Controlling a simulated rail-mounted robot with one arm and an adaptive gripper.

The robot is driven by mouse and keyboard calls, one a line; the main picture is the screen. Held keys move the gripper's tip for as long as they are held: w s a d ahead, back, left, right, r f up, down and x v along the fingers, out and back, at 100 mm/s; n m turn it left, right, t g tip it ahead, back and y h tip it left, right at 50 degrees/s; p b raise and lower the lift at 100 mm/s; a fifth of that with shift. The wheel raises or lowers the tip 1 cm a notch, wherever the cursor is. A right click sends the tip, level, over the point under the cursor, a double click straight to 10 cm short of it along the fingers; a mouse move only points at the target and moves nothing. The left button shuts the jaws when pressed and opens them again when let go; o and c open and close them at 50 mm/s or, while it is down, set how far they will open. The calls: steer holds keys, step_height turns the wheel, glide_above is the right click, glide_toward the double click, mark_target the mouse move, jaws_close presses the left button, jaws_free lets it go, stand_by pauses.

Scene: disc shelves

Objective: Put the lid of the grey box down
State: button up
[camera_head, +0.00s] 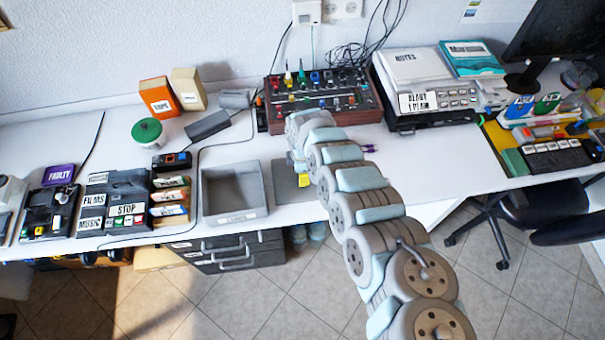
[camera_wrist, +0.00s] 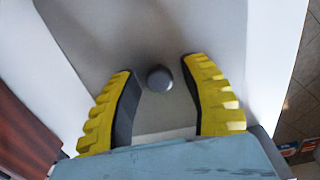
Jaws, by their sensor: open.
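The grey box (camera_head: 222,213) stands open and empty at the front of the white table. Its flat grey lid (camera_head: 284,185) lies on the table just right of the box, partly hidden by my arm. In the wrist view the lid (camera_wrist: 130,28) fills the middle, with a round dark knob (camera_wrist: 159,79) on it. My gripper (camera_wrist: 161,67) is open, its two yellow-and-black fingers on either side of the knob with gaps to both. In the head view only a bit of yellow finger (camera_head: 304,180) shows beside the arm.
A red-brown control panel (camera_head: 345,118) stands behind my gripper. A green-lidded round jar (camera_head: 147,132) and small card boxes (camera_head: 173,185) are left of the grey box. Bare table (camera_head: 415,160) lies right of my arm; the front edge is close.

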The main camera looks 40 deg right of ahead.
step_height(320, 180, up, 12)
steer(key=p, duration=0.2)
steer(key=shift+f+p, duration=0.2)
steer(key=shift+p, duration=0.1)
stand_by(0.3)
